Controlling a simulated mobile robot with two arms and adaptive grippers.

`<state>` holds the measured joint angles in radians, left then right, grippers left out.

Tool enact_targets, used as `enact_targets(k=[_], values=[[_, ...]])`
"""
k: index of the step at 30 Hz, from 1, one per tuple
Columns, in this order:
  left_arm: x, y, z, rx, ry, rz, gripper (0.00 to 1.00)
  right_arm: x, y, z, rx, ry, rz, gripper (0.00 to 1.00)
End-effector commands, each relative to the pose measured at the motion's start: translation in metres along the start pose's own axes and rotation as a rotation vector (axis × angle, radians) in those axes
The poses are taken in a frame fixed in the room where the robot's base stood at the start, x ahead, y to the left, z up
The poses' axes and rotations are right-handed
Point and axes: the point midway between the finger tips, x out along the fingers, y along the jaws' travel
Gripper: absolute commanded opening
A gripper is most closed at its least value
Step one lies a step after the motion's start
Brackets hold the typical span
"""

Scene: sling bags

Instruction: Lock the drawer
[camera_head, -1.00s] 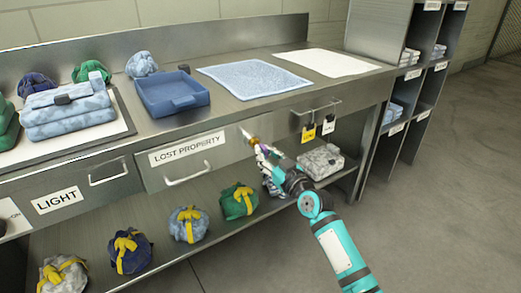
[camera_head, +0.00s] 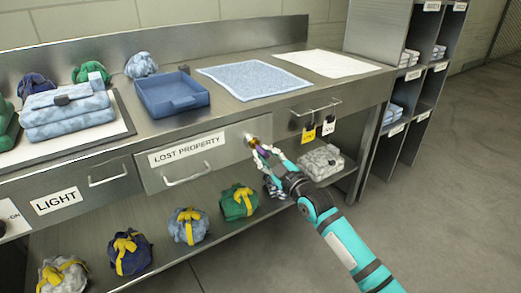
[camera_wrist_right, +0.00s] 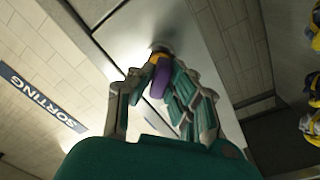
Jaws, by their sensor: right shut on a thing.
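The lost property drawer (camera_head: 213,160) is flush in the bench front, with its label and a bar handle. My right gripper (camera_head: 262,150) is at the drawer's right end, shut on a key with a purple grip and a brass-coloured collar. In the right wrist view the purple key (camera_wrist_right: 160,76) sits between the fingers of my right gripper (camera_wrist_right: 160,88). Its front end meets a round metal lock (camera_wrist_right: 160,47) on the drawer front. The key's tip is hidden, and how deep it sits cannot be told. My left gripper is not in view.
A yellow tag (camera_head: 309,133) and a white tag (camera_head: 328,126) hang from a rail right of the drawer. A blue tray (camera_head: 172,107) stands on the bench. Several tied bags, including a green one (camera_head: 238,203), and a grey bundle (camera_head: 322,160) lie on the lower shelf.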

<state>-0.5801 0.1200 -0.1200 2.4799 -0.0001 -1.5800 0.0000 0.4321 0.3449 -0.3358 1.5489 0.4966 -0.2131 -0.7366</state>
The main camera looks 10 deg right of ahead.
Motion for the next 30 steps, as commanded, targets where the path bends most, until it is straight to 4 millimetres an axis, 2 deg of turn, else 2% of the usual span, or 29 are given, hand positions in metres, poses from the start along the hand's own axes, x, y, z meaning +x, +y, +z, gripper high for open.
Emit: enact_targets(k=[9,19,24,30], values=[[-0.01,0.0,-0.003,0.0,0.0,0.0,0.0,0.0,0.0,-0.001,-0.302,0.0,-0.002,0.0],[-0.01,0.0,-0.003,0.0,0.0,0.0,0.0,0.0,-0.001,-0.001,-0.334,0.001,-0.002,0.0],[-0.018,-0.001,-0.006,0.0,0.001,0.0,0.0,0.0,0.001,-0.002,-0.559,0.0,-0.003,0.0],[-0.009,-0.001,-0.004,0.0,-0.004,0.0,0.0,0.0,-0.001,-0.001,-0.637,0.0,-0.002,0.0]])
